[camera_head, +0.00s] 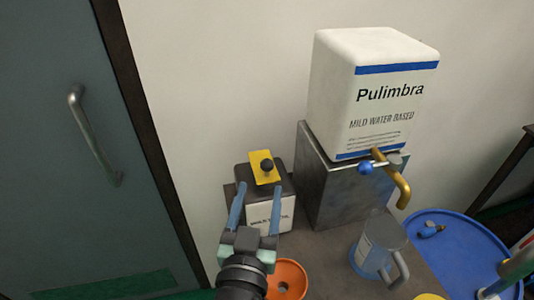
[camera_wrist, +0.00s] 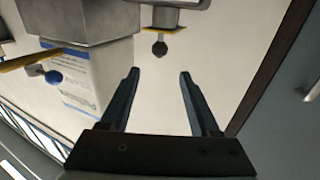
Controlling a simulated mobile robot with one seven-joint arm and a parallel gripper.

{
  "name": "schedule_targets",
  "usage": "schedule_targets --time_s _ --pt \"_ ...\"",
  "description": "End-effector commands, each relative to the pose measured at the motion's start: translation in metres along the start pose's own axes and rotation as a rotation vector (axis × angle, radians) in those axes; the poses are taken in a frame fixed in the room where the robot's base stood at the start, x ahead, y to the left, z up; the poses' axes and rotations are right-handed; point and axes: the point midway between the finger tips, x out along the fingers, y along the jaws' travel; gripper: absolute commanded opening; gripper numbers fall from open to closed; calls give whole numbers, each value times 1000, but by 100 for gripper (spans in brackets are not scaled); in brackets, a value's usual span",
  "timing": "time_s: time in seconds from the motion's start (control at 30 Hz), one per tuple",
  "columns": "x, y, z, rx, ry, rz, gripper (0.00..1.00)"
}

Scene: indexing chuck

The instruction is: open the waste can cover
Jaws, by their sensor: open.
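The waste can (camera_head: 264,214) is a small dark grey box with a white label, standing left of the metal stand. Its yellow cover (camera_head: 261,178) is at the top, with a round black knob (camera_head: 267,165) on it. In the wrist view, the picture is turned over; the yellow cover (camera_wrist: 164,29) and the knob (camera_wrist: 159,48) show at the top centre, beyond my fingertips. My gripper (camera_head: 259,189) is open and empty, its two blue fingers in front of the can. In the wrist view, the gap between the fingertips (camera_wrist: 159,72) lines up with the knob, apart from it.
A large white Pulimbra container (camera_head: 375,85) sits on a metal stand (camera_head: 340,185), with a brass tap (camera_head: 397,185) at right. A clear jug (camera_head: 380,245), an orange funnel-like dish (camera_head: 290,270) and a blue round tray (camera_head: 440,222) are nearby. A grey door (camera_head: 60,150) is at left.

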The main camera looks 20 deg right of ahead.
Motion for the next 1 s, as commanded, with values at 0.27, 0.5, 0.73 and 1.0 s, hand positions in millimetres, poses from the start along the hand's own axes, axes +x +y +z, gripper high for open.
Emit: schedule_targets --time_s 0.27,0.5,0.73,1.0 --pt "20 3 9 -10 -15 9 63" --pt "64 4 9 -10 -15 9 63" --pt "101 4 10 -8 -15 8 63" --pt "124 4 12 -9 -14 7 63"
